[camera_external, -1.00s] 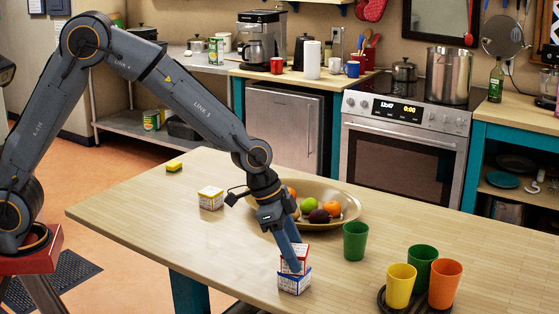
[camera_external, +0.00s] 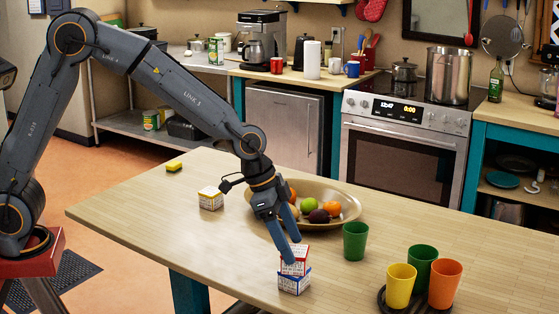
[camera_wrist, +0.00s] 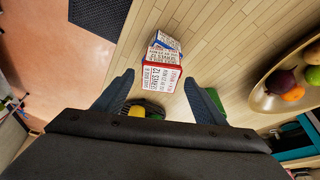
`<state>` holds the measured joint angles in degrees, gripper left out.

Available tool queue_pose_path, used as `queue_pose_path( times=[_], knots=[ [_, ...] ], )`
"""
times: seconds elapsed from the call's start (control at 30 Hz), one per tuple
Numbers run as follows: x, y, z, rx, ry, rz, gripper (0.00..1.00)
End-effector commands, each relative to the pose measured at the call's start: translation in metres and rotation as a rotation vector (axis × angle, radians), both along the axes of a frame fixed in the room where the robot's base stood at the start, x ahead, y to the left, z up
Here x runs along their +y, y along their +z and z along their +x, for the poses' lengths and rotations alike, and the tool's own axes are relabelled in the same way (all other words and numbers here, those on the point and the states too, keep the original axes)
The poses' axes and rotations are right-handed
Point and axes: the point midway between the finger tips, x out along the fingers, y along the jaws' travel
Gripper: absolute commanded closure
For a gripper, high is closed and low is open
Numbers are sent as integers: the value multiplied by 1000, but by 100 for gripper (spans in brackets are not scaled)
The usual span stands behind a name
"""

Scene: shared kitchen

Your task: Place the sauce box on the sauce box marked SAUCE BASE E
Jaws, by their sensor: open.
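A white box with red edges (camera_external: 295,262) sits on top of a white box with blue edges (camera_external: 294,283) at the table's near edge; the two look slightly turned against each other. In the wrist view the red-edged box (camera_wrist: 160,76) shows between the fingers, with the blue-edged box (camera_wrist: 167,41) partly hidden behind it. Their printing is too small to read surely. My gripper (camera_external: 293,250) is open and empty, just above the red-edged box. A white box with yellow edges (camera_external: 210,199) stands apart to the left.
A fruit bowl (camera_external: 340,222) lies behind my gripper. A green cup (camera_external: 355,241) stands right of the stack; several cups, including a yellow one (camera_external: 400,286), stand on a dark tray farther right.

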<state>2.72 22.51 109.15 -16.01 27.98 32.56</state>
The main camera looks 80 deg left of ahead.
Motion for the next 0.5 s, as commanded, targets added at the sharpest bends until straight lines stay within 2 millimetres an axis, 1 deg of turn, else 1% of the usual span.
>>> queue_pose_path(
  times=[0.1, 0.3, 0.5],
  knots=[
    [4, 22, -7, -7, 1, 0, 35],
    [9, 55, -20, -5, 0, 1, 35],
    [12, 76, -28, -3, 0, 0, 35]
  ],
)
